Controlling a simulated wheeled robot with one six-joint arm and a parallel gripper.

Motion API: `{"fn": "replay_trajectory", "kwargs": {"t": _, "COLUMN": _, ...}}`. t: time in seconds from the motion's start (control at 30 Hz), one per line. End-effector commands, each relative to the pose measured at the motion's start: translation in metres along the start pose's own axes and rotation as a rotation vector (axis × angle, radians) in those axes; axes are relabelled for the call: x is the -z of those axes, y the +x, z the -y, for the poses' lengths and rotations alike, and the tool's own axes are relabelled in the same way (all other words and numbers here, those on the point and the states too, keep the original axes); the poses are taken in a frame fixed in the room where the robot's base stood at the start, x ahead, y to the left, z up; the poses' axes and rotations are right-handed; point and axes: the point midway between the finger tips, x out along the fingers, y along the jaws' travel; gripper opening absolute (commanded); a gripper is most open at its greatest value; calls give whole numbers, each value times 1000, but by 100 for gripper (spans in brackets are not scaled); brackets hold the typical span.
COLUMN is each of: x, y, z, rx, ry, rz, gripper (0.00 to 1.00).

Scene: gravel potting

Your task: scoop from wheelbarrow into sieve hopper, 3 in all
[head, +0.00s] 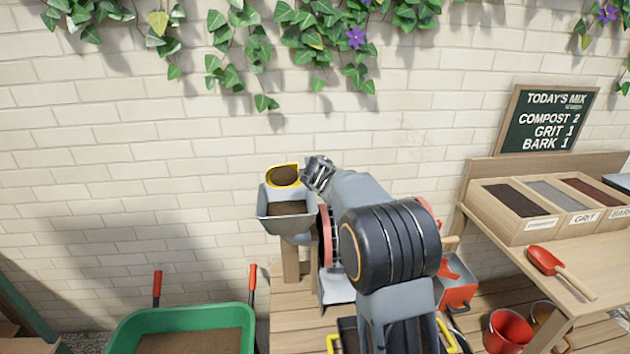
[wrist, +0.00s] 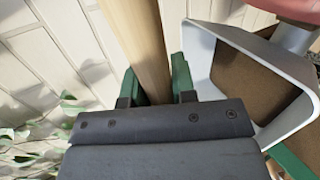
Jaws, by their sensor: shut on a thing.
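My gripper (head: 318,173) is above and to the right of the grey sieve hopper (head: 272,221). It is shut on the scoop's wooden handle; in the wrist view the handle (wrist: 140,45) runs between the green fingers (wrist: 158,85). The yellow-rimmed scoop (head: 297,168) shows dark brown material inside and is over the back part of the hopper. Brown material also lies in the hopper, which shows at the right in the wrist view (wrist: 196,42). The green wheelbarrow (head: 125,333) stands at the lower left with brown material in it and red handle grips.
A wooden bench (head: 556,268) at the right bears bins of dark, grey and reddish material and a red hand scoop (head: 546,262). A red bucket (head: 508,330) stands below. The brick wall (head: 150,130) is behind the hopper. Space left of the hopper looks clear.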

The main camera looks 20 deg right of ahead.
Motion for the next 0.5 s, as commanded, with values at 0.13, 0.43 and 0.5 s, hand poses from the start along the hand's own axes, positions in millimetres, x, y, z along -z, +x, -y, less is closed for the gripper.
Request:
{"fn": "replay_trajectory", "kwargs": {"t": 0.13, "x": 0, "y": 2, "z": 3, "rx": -29, "ry": -2, "rz": 0, "gripper": 0}}
{"fn": "replay_trajectory", "kwargs": {"t": 0.43, "x": 0, "y": 2, "z": 4, "rx": -80, "ry": -6, "rz": 1, "gripper": 0}}
{"fn": "replay_trajectory", "kwargs": {"t": 0.5, "x": 0, "y": 1, "z": 4, "rx": -91, "ry": -7, "rz": 1, "gripper": 0}}
